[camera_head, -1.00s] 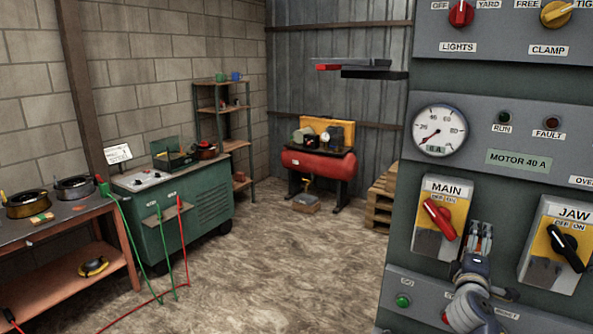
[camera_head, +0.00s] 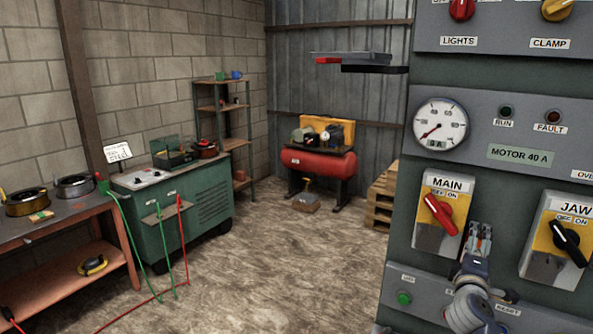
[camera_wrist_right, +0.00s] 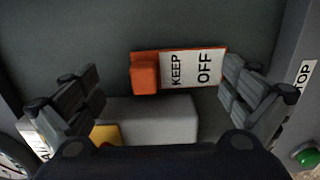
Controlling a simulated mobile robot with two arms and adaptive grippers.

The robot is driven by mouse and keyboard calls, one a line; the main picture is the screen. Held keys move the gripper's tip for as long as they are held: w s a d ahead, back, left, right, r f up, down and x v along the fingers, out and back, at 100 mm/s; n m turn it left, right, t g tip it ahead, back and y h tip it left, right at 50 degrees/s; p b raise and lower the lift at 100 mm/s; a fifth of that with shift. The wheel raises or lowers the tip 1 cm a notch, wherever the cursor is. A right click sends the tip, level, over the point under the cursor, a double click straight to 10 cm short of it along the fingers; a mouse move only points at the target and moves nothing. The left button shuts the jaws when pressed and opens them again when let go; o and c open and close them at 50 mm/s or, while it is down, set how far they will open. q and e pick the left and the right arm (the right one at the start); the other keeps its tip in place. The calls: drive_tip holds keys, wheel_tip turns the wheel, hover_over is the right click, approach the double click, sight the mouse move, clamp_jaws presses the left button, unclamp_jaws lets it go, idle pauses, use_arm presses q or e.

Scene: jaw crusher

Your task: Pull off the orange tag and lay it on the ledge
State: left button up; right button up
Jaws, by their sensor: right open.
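The orange tag (camera_wrist_right: 145,75) shows in the right wrist view, with a white KEEP OFF plate (camera_wrist_right: 194,68) on it. It lies against the grey-green cabinet face, between my spread right fingers. I see no finger touching it. My right gripper (camera_head: 479,238) is open beside the MAIN switch box (camera_head: 427,235) in the head view; its fingers also show at both sides of the wrist view (camera_wrist_right: 163,88). In the head view the tag cannot be made out. I cannot tell which surface is the ledge. My left gripper is out of view.
The JAW switch box (camera_head: 546,269) stands right of my right gripper, and a panel with a green button (camera_head: 404,298) lies below. A gauge (camera_head: 440,125) is above. A workbench (camera_head: 75,235) and green machine (camera_head: 195,215) stand away at left, with open floor between.

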drive_tip(key=shift+f, duration=0.1)
idle(0.7)
clamp_jaws()
drive_tip(key=shift+s, duration=0.1)
drive_tip(key=shift+a, duration=0.1)
drive_tip(key=shift+p+v, duration=1.1)
drive_tip(key=shift+v, duration=1.75)
